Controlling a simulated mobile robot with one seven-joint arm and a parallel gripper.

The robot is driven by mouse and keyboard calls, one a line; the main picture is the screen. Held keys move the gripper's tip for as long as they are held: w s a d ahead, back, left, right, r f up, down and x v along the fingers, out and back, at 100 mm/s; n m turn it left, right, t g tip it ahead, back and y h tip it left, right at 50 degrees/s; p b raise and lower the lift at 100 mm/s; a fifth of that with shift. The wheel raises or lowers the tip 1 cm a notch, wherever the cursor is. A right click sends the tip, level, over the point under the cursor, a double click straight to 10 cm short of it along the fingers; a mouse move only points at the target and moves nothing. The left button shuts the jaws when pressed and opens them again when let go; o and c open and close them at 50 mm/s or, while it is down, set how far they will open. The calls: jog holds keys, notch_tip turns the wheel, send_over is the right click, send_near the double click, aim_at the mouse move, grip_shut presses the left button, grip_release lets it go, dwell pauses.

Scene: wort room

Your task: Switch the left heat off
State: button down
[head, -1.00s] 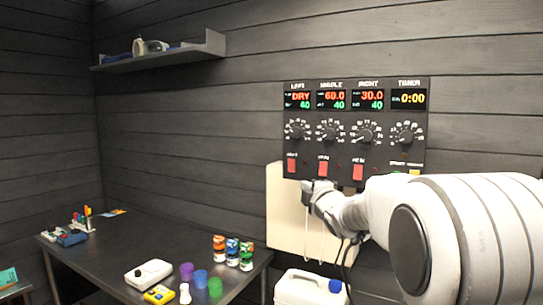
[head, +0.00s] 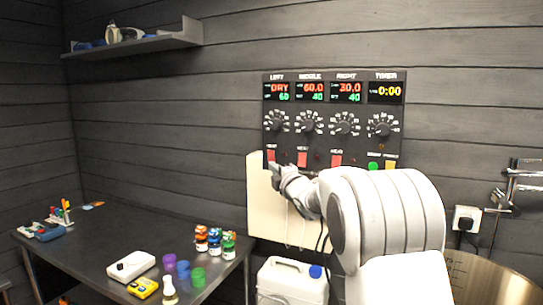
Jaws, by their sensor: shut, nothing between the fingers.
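A black control panel (head: 333,132) hangs on the dark plank wall. Its columns are labelled left, middle, right and timer, each with a display and a dial. The left display (head: 278,91) reads DRY in red with a green 60 below. The left red heat switch (head: 271,155) is at the panel's lower left corner; two more red switches sit to its right, under middle (head: 302,159) and right (head: 336,160). My gripper (head: 274,168) is shut and empty, just below the left switch. I cannot tell whether it touches the switch.
A dark metal table (head: 105,240) at the left holds small jars (head: 214,242), coloured cups and a white device (head: 131,265). A white jug (head: 291,282) stands below the panel. A shelf (head: 137,45) is on the wall. A socket (head: 466,219) and a round metal vessel (head: 492,281) are at right.

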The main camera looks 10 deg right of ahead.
jog(key=p, duration=0.3)
send_near(268, 153)
jog(key=w+a, duration=0.3)
jog(key=a, duration=0.1)
jog(key=shift+w+d+r+p, duration=0.1)
jog(key=shift+w+d+p, duration=0.35)
jog(key=shift+w+d, duration=0.35)
jog(key=shift+w+d+p, duration=0.4)
jog(key=shift+w+d, duration=0.15)
jog(key=shift+w, duration=0.1)
jog(key=shift+w+d+r, duration=0.1)
jog(key=shift+w+r, duration=0.05)
